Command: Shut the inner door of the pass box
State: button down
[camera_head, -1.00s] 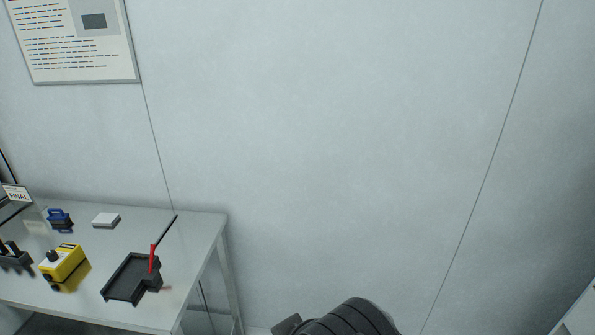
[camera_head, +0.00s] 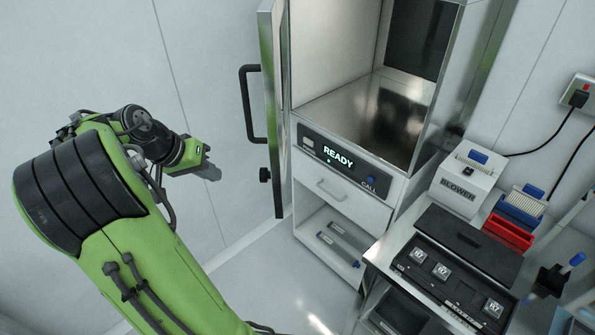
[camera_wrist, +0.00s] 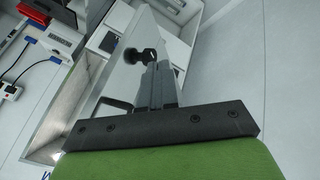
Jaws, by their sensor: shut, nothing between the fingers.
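The pass box (camera_head: 396,182) stands right of centre in the head view, its upper chamber open and empty where I can see in. Its inner door (camera_head: 271,120) is swung open toward me, seen nearly edge-on, with a black bar handle (camera_head: 248,104) and a black knob (camera_head: 265,175) on its left face. My gripper (camera_head: 212,172) is shut and empty, left of the door and apart from it in the picture. In the wrist view the shut fingers (camera_wrist: 158,86) partly cover the door; the dark knob (camera_wrist: 132,56) shows beside them.
A side table at lower right holds a white blower unit (camera_head: 467,178), blue and red racks (camera_head: 508,232) and a black tray (camera_head: 455,275). A wall socket (camera_head: 580,98) with cables is at far right. Wall and floor left of the door are clear.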

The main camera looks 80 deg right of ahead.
jog(key=s+d+f+b, duration=0.2)
jog(key=s+d+f, duration=0.3)
jog(key=s+f, duration=0.3)
jog(key=shift+s+d+m+g, duration=0.3)
jog(key=shift+s+m+g, duration=0.1)
jog(key=shift+s, duration=0.35)
jog(key=shift+s, duration=0.15)
